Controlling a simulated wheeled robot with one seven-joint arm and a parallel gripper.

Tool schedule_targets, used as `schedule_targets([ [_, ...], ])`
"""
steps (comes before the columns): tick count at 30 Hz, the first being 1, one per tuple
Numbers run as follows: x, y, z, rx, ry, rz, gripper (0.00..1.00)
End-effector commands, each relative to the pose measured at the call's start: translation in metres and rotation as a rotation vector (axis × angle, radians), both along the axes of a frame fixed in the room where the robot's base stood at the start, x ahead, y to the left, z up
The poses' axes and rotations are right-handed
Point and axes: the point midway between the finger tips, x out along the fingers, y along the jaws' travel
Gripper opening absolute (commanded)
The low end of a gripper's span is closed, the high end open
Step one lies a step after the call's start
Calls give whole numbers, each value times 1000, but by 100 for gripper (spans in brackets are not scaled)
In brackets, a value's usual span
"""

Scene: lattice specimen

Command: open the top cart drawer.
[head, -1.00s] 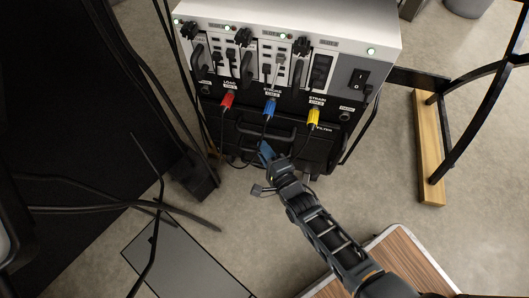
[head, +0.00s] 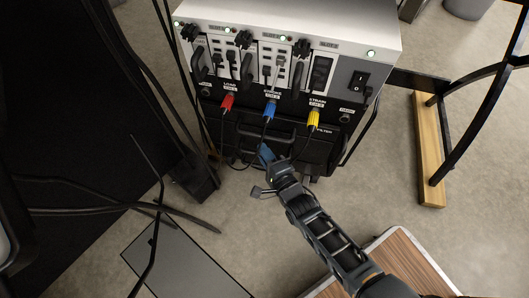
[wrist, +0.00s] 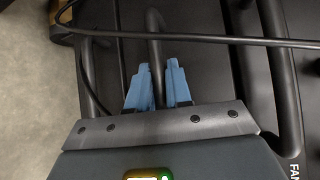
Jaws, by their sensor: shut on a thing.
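The cart (head: 345,88) has a pale top and a dark front with modules, switches and red, blue and yellow plugs. Below the plugs is a dark drawer front with a black bar handle (head: 250,133). My gripper (head: 266,152) is at this handle, with its blue fingertips against it. In the wrist view the blue fingers of my gripper (wrist: 159,85) are shut on a dark handle bar (wrist: 154,28) that runs between them. The dark drawer face makes its edges hard to see, and I see no clear gap around it.
A thin black cable (wrist: 210,40) crosses just beyond my fingertips. Cables hang from the red plug (head: 227,102), blue plug (head: 270,108) and yellow plug (head: 314,119) in front of the drawer. A wood-topped piece (head: 392,262) stands at the lower right. Black cables lie at left.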

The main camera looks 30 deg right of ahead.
Motion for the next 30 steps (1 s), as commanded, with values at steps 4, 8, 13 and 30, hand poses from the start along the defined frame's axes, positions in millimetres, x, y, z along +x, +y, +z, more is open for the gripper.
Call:
schedule_targets([
  [4, -8, 9, -1, 2, 2, 2, 0],
  [8, -22, 23, -1, 4, 2, 3, 0],
  [13, -48, 50, -2, 5, 3, 3, 0],
  [30, -111, 116, -1, 1, 1, 0, 0],
])
